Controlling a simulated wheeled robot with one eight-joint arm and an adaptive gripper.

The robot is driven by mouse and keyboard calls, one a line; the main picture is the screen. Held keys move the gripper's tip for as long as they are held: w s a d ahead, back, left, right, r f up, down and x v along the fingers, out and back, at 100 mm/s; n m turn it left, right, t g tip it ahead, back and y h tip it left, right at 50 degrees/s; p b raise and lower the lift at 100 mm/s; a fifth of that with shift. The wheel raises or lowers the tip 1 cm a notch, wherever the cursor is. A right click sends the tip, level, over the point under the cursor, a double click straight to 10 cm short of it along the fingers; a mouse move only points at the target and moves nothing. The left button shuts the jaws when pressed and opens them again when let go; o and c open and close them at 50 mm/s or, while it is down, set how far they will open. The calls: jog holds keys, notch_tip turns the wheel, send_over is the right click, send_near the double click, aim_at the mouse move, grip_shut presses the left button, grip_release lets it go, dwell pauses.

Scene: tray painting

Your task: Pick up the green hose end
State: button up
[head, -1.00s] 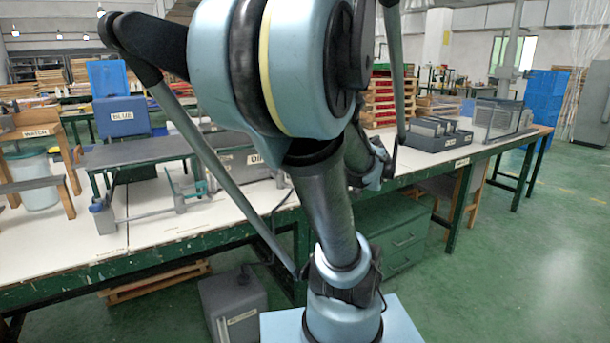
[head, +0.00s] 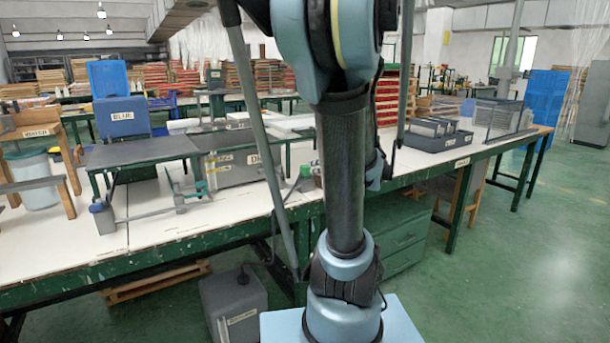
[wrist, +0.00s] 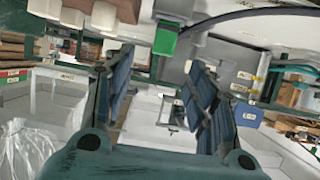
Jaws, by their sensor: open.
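A small green piece (head: 305,172), which looks like the green hose end, stands on the white bench just left of my arm in the head view. A thin dark hose (head: 275,225) runs near it down over the bench's front edge. In the wrist view, the green piece (wrist: 165,38) shows as a green block near the top, beside a dark curved hose (wrist: 235,17). My gripper (wrist: 160,78) is open, with nothing between its fingers; the green piece appears beyond them. In the head view the gripper is out of frame, and my arm covers part of the bench.
A dark raised platform (head: 140,150) and a blue bin (head: 122,117) are further left. A grey divided tray (head: 432,135) is at right. A grey container (head: 235,303) sits on the floor.

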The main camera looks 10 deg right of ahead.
aim_at(305, 166)
jog(key=shift+a+r+x, duration=0.15)
jog(key=shift+x, duration=2.45)
jog(key=shift+a+r+x, duration=0.15)
jog(key=shift+x, duration=3.2)
jog(key=c, duration=1.2)
